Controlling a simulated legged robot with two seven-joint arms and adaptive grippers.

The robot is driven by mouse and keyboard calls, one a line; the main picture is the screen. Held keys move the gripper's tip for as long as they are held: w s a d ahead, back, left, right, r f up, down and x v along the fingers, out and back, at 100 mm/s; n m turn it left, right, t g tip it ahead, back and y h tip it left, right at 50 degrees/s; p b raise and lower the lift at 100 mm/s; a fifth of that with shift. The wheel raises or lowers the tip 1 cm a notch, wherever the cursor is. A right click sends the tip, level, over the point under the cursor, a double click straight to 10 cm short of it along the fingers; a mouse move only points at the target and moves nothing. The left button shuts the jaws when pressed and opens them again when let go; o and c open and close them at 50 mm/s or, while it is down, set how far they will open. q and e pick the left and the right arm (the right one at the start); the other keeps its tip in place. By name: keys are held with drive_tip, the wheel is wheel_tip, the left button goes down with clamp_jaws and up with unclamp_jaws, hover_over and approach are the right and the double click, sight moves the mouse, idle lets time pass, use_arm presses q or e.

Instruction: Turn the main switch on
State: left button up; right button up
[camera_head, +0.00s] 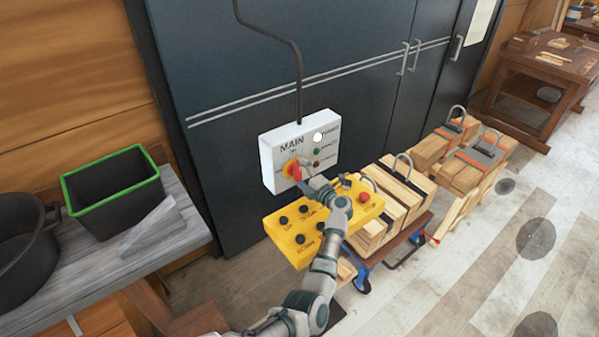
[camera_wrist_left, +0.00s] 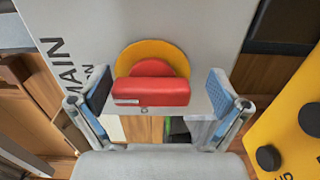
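The main switch is a white box (camera_head: 270,160) marked MAIN on the dark cabinet front. Its red handle (camera_wrist_left: 152,92) sits on a yellow disc (camera_wrist_left: 152,55) and lies level across the left wrist view, crosswise to the lettering. In the head view the handle (camera_head: 291,170) is partly hidden by my gripper. My left gripper (camera_wrist_left: 155,95) is open, one finger on each side of the handle, with a visible gap on both sides. It also shows at the box in the head view (camera_head: 303,176). My right gripper is in neither view.
A yellow control box (camera_head: 290,246) with black knobs and a red button is just below the switch, under my left forearm. Timber blocks (camera_head: 372,235) stand on a cart to the right. A black bin (camera_head: 115,195) with a green rim is on the left bench.

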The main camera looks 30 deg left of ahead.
use_arm(q)
drive_tip(key=shift+r, duration=0.15)
drive_tip(key=shift+s+d+r, duration=0.1)
drive_tip(key=shift+s+d, duration=0.15)
drive_tip(key=shift+d, duration=0.15)
drive_tip(key=v, duration=1.1)
drive_tip(key=shift+d, duration=0.25)
drive_tip(key=shift+w+a, duration=0.15)
drive_tip(key=shift+w, duration=0.05)
